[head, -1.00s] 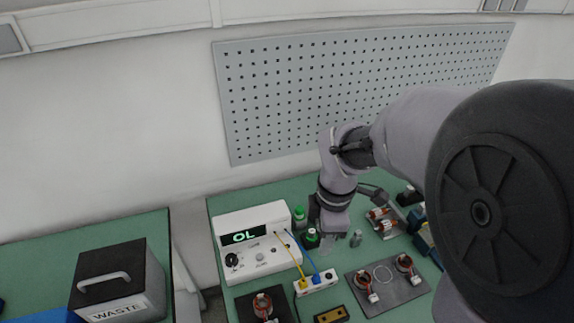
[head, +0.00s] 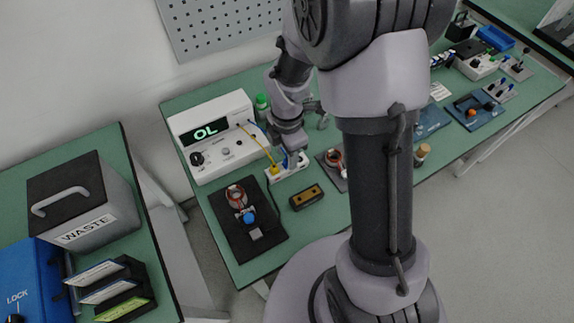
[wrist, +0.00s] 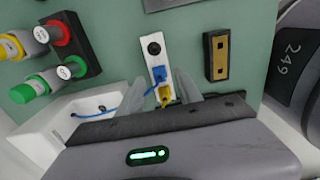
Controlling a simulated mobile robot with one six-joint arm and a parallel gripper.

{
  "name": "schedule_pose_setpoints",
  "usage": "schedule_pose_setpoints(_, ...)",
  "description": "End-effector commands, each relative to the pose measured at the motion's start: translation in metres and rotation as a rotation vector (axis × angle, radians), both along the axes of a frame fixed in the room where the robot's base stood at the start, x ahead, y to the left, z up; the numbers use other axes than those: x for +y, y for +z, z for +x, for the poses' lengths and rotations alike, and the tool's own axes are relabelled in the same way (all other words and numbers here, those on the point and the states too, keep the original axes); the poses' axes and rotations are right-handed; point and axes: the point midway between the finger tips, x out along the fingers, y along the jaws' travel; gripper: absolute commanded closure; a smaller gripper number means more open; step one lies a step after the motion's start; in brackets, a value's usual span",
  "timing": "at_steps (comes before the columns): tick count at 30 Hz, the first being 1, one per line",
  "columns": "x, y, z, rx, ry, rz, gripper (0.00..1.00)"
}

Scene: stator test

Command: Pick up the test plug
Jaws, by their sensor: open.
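Two plugs sit in a white socket strip (head: 273,177), a yellow one (head: 275,168) and a blue one, each with a lead. I cannot tell which is the test plug. In the wrist view the strip (wrist: 154,48) stands upright in the picture, with the blue plug (wrist: 158,74) and the yellow plug (wrist: 165,95) near its lower end. My gripper (wrist: 164,84) is open, its pale fingers on either side of the plugs, holding nothing. Whether they touch is unclear. In the head view my gripper (head: 293,150) is at the strip and partly hides it.
A white meter (head: 215,135) reading OL stands behind the strip. A brass-topped black block (head: 306,196) lies close beside it. A dark mat (head: 262,238) with a coil part is in front.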

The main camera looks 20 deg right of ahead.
Motion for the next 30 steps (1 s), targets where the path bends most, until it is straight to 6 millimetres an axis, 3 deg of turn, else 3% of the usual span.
schedule_pose_setpoints(2, 0.0, -0.016, 0.0, 0.001, 0.0, 0.0, 0.58)
schedule_pose_setpoints(8, 0.0, -0.013, 0.0, 0.0, -0.001, 0.0, 0.6)
schedule_pose_setpoints(14, 0.0, -0.013, 0.0, 0.0, -0.001, 0.0, 0.99)
schedule_pose_setpoints(25, 0.0, -0.011, 0.0, -0.001, -0.001, 0.0, 1.0)
schedule_pose_setpoints(30, 0.0, 0.008, 0.0, -0.002, -0.002, 0.0, 1.0)
